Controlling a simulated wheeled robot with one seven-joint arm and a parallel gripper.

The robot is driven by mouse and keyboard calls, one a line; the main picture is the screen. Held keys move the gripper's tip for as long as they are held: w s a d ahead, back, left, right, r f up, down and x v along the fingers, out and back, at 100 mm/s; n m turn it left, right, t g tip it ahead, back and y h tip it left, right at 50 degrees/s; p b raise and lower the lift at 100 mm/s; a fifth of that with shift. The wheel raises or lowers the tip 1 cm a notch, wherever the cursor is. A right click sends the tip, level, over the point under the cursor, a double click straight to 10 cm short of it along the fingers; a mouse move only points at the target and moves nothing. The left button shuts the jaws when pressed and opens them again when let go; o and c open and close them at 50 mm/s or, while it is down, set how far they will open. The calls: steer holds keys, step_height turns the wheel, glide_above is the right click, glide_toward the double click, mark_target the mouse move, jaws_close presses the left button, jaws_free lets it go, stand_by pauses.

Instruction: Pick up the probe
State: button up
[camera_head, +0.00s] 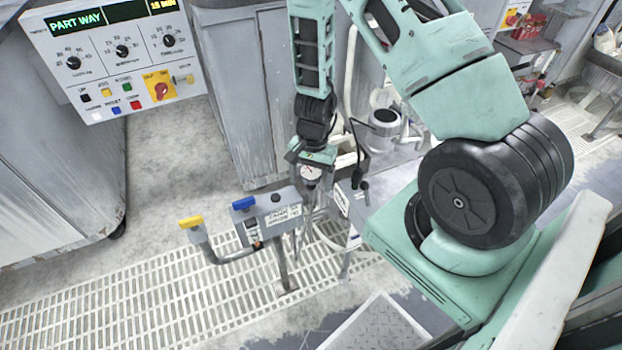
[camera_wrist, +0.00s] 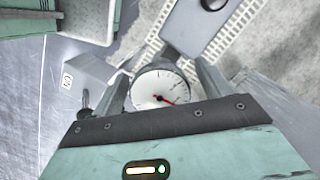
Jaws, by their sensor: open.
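A round white dial gauge with a red needle shows in the wrist view (camera_wrist: 160,88) and small in the head view (camera_head: 311,172). It may be the head of the probe, but no label confirms this. My gripper (camera_wrist: 161,70) is open, with one finger on each side of the dial; I see no clear contact. In the head view my gripper (camera_head: 308,200) points down beside a grey labelled bracket (camera_head: 284,216). The lower part below the dial is hard to make out. A slim black handle with a cable (camera_head: 361,184) stands just right of my gripper.
Blue (camera_head: 243,203) and yellow (camera_head: 191,222) tabs sit left of my gripper. A control panel (camera_head: 118,60) is at upper left. A grey cabinet (camera_head: 235,90) stands behind. White floor grating (camera_head: 130,310) lies below, open at lower left. A grey box (camera_wrist: 82,72) is close left in the wrist view.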

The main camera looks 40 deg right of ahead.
steer(key=c, duration=1.1)
